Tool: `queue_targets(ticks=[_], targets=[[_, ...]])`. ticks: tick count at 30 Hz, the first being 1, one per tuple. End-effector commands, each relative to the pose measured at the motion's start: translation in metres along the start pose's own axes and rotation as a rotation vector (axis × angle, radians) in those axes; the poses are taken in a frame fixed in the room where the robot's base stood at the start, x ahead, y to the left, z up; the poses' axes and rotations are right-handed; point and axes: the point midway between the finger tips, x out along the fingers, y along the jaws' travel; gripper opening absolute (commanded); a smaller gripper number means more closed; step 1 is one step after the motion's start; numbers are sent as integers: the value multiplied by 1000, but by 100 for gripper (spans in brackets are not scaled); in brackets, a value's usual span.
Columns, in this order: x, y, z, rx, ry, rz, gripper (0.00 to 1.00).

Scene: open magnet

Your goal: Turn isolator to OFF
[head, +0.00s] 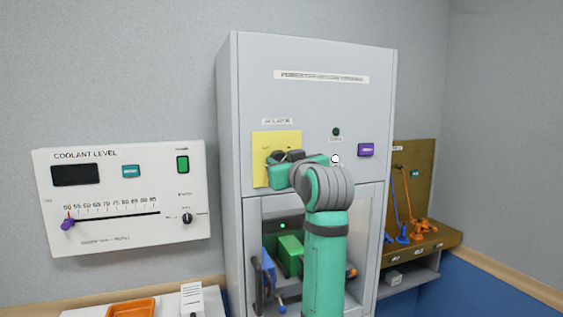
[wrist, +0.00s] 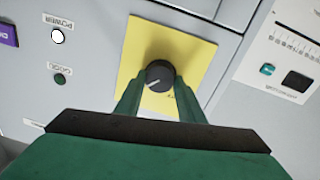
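The isolator is a round dark knob (wrist: 160,75) with a pale pointer line, on a yellow plate (wrist: 193,55). In the wrist view the line slants toward the lower left. The plate also shows on the grey cabinet in the head view (head: 264,143), under a small label. My gripper (wrist: 160,82) is at the knob, one green finger on each side of it. The fingertips look very close to the knob's sides; whether they press on it I cannot tell. In the head view my gripper (head: 283,158) hides the knob.
On the cabinet (head: 300,55), a power button (head: 335,159), a dark green lamp (head: 336,132) and a purple button (head: 366,150) sit right of the plate. A coolant panel (head: 125,235) hangs left. An open bay (head: 268,215) lies below. A tool board (head: 415,165) stands right.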

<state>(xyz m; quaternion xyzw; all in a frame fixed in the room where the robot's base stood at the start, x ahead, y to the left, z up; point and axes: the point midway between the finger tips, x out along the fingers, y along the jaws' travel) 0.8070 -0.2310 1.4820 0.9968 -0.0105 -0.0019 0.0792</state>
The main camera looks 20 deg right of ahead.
Motion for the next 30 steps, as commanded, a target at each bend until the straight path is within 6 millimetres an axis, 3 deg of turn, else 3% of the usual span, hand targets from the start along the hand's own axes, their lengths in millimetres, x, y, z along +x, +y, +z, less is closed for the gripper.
queue_targets(ticks=[14,30], targets=[[0,0,-1,-71,7,3,13],[0,-1,0,-526,34,10,13]])
